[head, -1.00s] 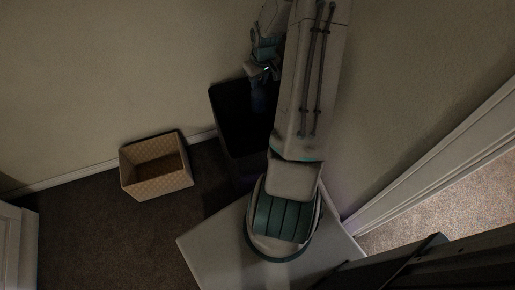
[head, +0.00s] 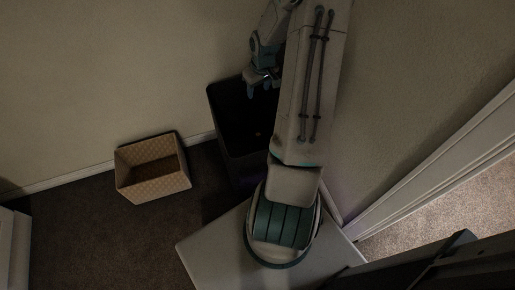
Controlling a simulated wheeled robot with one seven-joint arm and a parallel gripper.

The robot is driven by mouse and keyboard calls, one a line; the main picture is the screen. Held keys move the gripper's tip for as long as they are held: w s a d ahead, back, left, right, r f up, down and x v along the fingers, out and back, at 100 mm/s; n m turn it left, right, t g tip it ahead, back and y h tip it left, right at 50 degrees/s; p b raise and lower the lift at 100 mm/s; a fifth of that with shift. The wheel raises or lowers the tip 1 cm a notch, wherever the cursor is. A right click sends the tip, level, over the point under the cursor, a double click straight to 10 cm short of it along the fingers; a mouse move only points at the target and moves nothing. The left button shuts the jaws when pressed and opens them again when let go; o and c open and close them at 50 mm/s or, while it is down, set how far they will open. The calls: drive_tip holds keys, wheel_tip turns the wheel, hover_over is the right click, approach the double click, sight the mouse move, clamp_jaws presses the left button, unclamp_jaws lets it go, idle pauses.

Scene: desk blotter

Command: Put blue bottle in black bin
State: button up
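The black bin (head: 232,150) stands against the wall, partly hidden by my arm, and its inside is very dark. My gripper (head: 263,91) is above the bin's opening near its far end. Its two fingers point down and are spread apart, with nothing visible between them. The blue bottle cannot be made out. A small yellowish spot shows deep inside the bin, but I cannot tell what it belongs to.
A tan patterned basket (head: 154,178) sits on the dark carpet left of the bin and looks empty. Walls rise behind and to the right. Carpet is open in front of the basket.

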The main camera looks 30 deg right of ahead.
wheel_tip(320, 180, up, 14)
drive_tip(key=s+p, duration=0.2)
drive_tip(key=p, duration=0.2)
drive_tip(key=shift+f, duration=0.15)
idle(0.3)
drive_tip(key=s+a+r+h+p, duration=0.1)
drive_tip(key=s+a+r+p, duration=0.1)
drive_tip(key=a+r+p, duration=0.5)
drive_tip(key=s+a+r+p, duration=0.2)
drive_tip(key=a+r, duration=0.3)
drive_tip(key=r, duration=0.5)
drive_tip(key=s+a+r+t+y+p, duration=0.1)
drive_tip(key=s+a+r+p, duration=0.8)
drive_tip(key=s+a+r, duration=0.2)
drive_tip(key=s+v, duration=0.1)
drive_tip(key=v, duration=0.3)
drive_tip(key=shift+a+r+p, duration=0.25)
drive_tip(key=shift+a+p, duration=0.05)
drive_tip(key=shift+p, duration=0.1)
drive_tip(key=shift+c, duration=1.4)
drive_tip(key=shift+s+d, duration=0.1)
drive_tip(key=shift+c, duration=0.2)
